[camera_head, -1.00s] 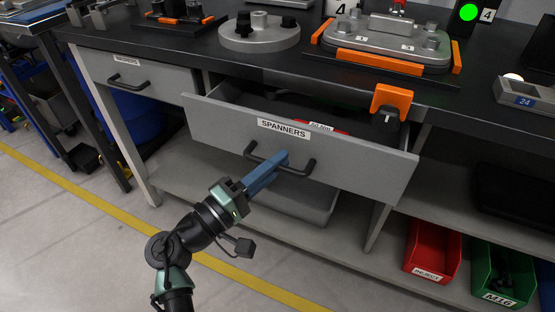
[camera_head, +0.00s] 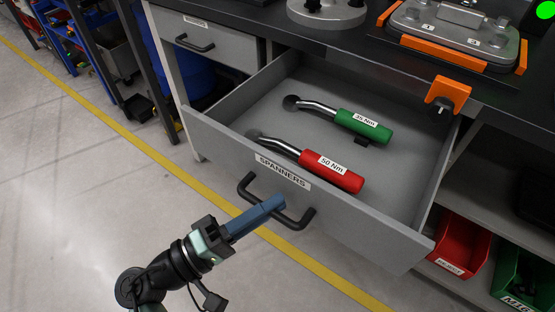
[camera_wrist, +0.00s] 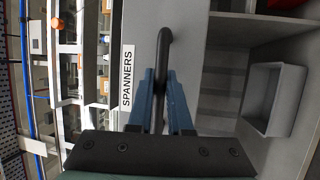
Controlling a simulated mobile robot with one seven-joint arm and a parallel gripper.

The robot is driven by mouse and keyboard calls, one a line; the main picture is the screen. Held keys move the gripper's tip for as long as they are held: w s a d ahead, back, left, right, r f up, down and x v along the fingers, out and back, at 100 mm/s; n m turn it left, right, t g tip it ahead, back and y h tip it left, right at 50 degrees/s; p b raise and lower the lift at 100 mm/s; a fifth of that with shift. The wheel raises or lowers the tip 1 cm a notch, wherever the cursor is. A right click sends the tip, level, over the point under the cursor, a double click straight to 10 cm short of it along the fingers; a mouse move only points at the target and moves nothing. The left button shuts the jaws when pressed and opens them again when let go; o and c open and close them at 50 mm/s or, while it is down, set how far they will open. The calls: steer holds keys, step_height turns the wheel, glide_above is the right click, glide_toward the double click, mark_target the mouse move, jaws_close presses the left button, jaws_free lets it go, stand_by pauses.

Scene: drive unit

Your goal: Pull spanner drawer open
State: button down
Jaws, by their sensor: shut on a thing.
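The spanner drawer (camera_head: 345,225), grey with a "SPANNERS" label, stands well open in the head view. Its black bar handle (camera_head: 296,221) is on the front face. My gripper (camera_head: 272,206) has its blue fingers shut on the handle, near its middle. In the wrist view the fingers (camera_wrist: 160,95) lie on both sides of the handle bar (camera_wrist: 164,50). Inside the drawer lie a green-handled 35 Nm spanner (camera_head: 362,126) and a red-handled 50 Nm spanner (camera_head: 332,172).
A closed drawer (camera_head: 228,42) is to the left. An orange block (camera_head: 447,93) sits at the bench edge above the open drawer. Red (camera_head: 458,243) and green (camera_head: 518,275) bins stand low at right. Clear floor with a yellow line (camera_head: 120,128) lies in front.

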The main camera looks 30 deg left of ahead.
steer(key=shift+s, duration=0.1)
steer(key=c, duration=0.8)
jaws_free()
steer(key=shift+c, duration=0.2)
steer(key=v, duration=1.3)
steer(key=shift+p, duration=0.45)
